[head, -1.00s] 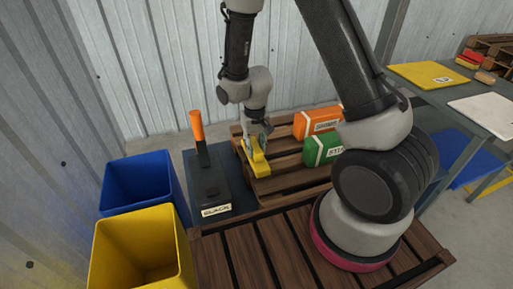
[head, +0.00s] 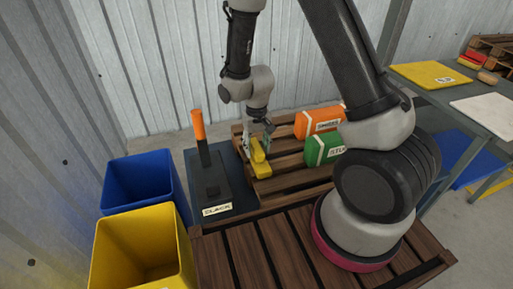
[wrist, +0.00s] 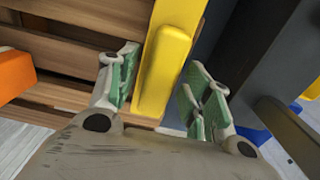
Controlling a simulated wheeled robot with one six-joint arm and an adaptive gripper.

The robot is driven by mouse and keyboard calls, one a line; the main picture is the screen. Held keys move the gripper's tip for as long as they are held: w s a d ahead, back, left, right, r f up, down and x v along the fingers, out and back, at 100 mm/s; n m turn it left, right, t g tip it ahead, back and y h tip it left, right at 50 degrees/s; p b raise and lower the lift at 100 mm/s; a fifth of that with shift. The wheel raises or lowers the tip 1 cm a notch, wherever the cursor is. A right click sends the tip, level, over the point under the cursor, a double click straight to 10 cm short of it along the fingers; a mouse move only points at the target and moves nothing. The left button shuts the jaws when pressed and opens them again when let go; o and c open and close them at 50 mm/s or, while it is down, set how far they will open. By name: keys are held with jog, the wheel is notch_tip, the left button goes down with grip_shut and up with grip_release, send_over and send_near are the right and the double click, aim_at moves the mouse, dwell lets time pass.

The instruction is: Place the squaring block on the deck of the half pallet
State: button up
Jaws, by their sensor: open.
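The yellow squaring block (head: 262,169) rests on the left edge of the slatted deck of the half pallet (head: 290,184). In the wrist view the block (wrist: 165,62) shows as a tall yellow piece with a raised bar along it. My gripper (head: 264,139) is at the block's far upper end. Its green-padded fingers (wrist: 164,92) are spread apart, one on each side of the block, with a visible gap on the right. Whether the left finger touches the block I cannot tell.
An orange box (head: 318,121) and a green box (head: 324,149) stand on the deck to the right. A dark stand with an orange-topped post (head: 199,135) is close on the left. Blue (head: 140,184) and yellow (head: 140,250) bins stand farther left.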

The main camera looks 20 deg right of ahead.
notch_tip(320, 180, up, 12)
jog(key=f, duration=0.1)
notch_tip(320, 180, up, 15)
jog(key=t, duration=0.2)
send_over(257, 145)
jog(key=s+d, duration=0.6)
jog(key=d, duration=0.2)
jog(key=s+d+r+t, duration=0.1)
jog(key=s+d+r, duration=0.2)
jog(key=s, duration=0.4)
jog(key=s+d+r+t, duration=0.1)
jog(key=s+d+r, duration=0.2)
jog(key=s+r, duration=0.2)
jog(key=shift+s+d, duration=0.35)
jog(key=shift+s, duration=0.8)
